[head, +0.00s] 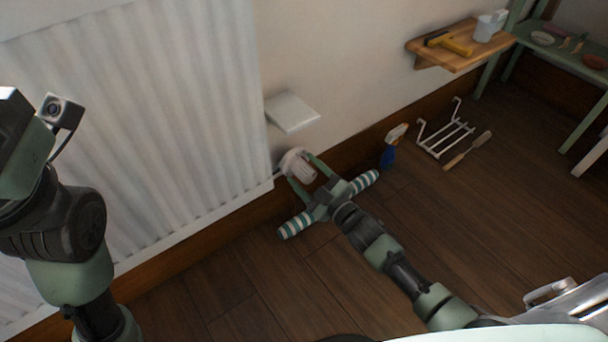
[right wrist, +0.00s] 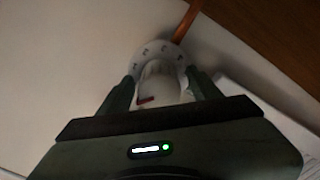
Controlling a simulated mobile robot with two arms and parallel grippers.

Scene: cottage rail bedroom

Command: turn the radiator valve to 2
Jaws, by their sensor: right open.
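The white radiator valve (head: 299,164) is at the lower right corner of the white radiator (head: 150,100), close to the wall. My right gripper (head: 302,171) is open, with one finger on each side of the valve's knob. In the right wrist view the knob (right wrist: 160,82) lies between the two fingers, and a ring with dark marks (right wrist: 163,50) is behind it. The marks are too small to read surely. A red mark (right wrist: 147,99) shows on the knob. I cannot tell whether the fingers touch it. My left arm is at the left; its fingers are out of view.
A small white shelf (head: 291,112) juts from the wall just above the valve. A blue spray bottle (head: 389,152), a white wire rack (head: 446,137) and a brush (head: 467,151) are on the floor at right. A wooden wall shelf (head: 462,50) is farther right.

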